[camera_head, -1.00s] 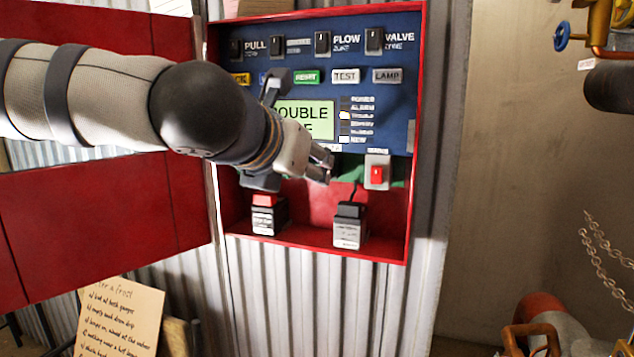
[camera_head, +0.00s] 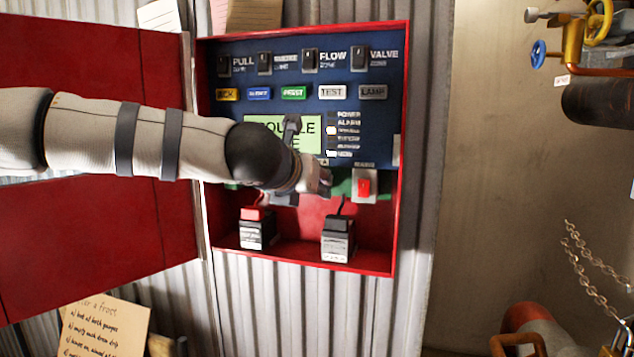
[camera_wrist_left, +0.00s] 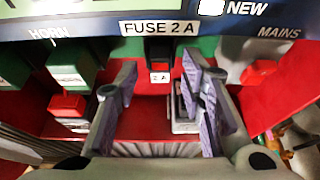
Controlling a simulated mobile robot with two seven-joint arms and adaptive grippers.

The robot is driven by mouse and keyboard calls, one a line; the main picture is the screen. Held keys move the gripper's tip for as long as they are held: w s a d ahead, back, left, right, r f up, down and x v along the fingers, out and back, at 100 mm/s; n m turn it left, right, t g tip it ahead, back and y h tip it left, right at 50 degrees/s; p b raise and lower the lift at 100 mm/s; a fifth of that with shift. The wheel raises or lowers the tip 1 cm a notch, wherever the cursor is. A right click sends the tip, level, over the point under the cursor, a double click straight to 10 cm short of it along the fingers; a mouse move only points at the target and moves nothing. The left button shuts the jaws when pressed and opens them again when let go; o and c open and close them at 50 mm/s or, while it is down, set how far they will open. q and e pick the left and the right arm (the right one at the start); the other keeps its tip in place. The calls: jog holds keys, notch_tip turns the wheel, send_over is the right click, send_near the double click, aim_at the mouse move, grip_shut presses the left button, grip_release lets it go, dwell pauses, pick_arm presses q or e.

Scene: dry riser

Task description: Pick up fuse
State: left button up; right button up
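A small fuse (camera_wrist_left: 159,76) marked "2 A" sits below the "FUSE 2 A" label, at a black holder (camera_wrist_left: 159,48) in the upper middle of the left wrist view. My left gripper (camera_wrist_left: 160,72) is open, with one finger on each side of the fuse's line of sight and nothing between them. Whether the fingertips reach the fuse's depth I cannot tell. In the head view my left gripper (camera_head: 322,184) is inside the red alarm cabinet (camera_head: 400,120), below the green display (camera_head: 310,128); it and the wrist hide the fuse there. My right gripper is out of view.
Two batteries stand on the cabinet floor, one with a red top (camera_head: 257,230) and one with a black top (camera_head: 338,240). A red switch (camera_head: 364,187) is close to the right of the gripper. The red cabinet door (camera_head: 80,230) hangs open at left.

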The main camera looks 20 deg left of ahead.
pick_arm(q)
grip_shut()
jog(key=s, duration=1.8)
jog(key=shift+a, duration=0.3)
